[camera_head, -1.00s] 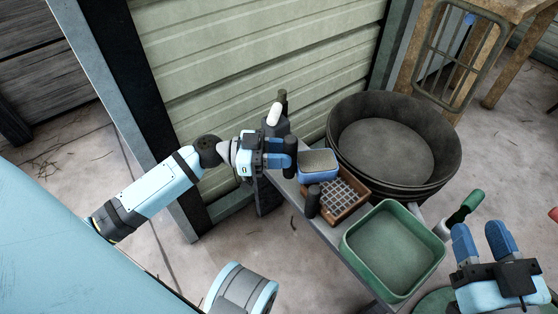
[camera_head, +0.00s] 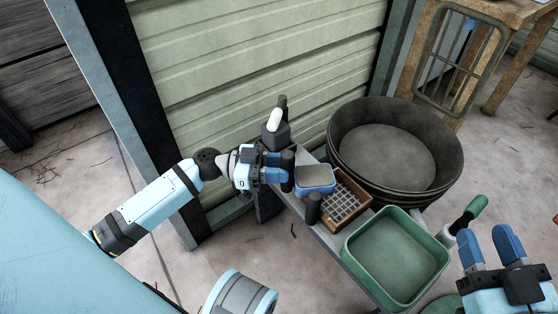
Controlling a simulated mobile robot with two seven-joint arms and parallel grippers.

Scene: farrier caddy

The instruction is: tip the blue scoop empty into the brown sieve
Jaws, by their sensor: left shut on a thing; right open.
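The blue scoop (camera_head: 315,190) shows just right of my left gripper (camera_head: 285,171). Its open top faces up and a greyish-tan fill shows inside the rim. My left gripper is shut on the scoop, at a dark upright piece that looks like its handle; the fingers partly hide the hold. The brown sieve (camera_head: 361,203), a square frame with a pale grid, lies to the right of the scoop, and the scoop overlaps its left corner in the picture. I cannot tell the height between them. My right gripper (camera_head: 498,245) is open and empty at the lower right.
A green tray (camera_head: 441,262) stands in front of the sieve on a narrow grey bench (camera_head: 342,248). A dark post (camera_head: 313,208) stands at the sieve's near left. A large black tub (camera_head: 345,165) is behind. A green-handled tool (camera_head: 468,213) is near my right gripper.

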